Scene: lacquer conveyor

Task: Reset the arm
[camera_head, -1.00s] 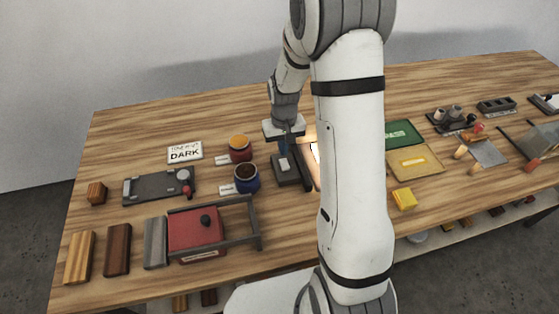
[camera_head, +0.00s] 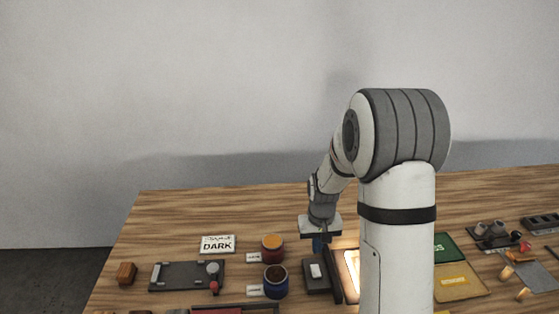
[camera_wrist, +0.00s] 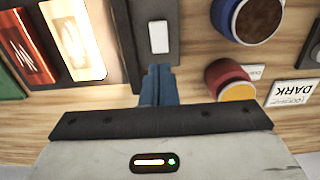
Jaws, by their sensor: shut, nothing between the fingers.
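My gripper (camera_wrist: 158,85) shows in the wrist view with its blue fingers together and nothing between them. In the head view my gripper (camera_head: 318,244) hangs over the table, partly hidden, beside a dark block with a white switch-like plate (camera_head: 316,271). That block (camera_wrist: 130,45) lies just beyond the fingertips in the wrist view. I cannot tell whether the fingers touch it.
A jar with orange contents (camera_head: 272,247) and a blue jar with dark contents (camera_head: 275,281) stand left of my gripper. A DARK sign (camera_head: 218,244) and a grey tray (camera_head: 160,277) lie further left. A lit panel (camera_head: 351,268) and green and yellow trays (camera_head: 462,283) are right.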

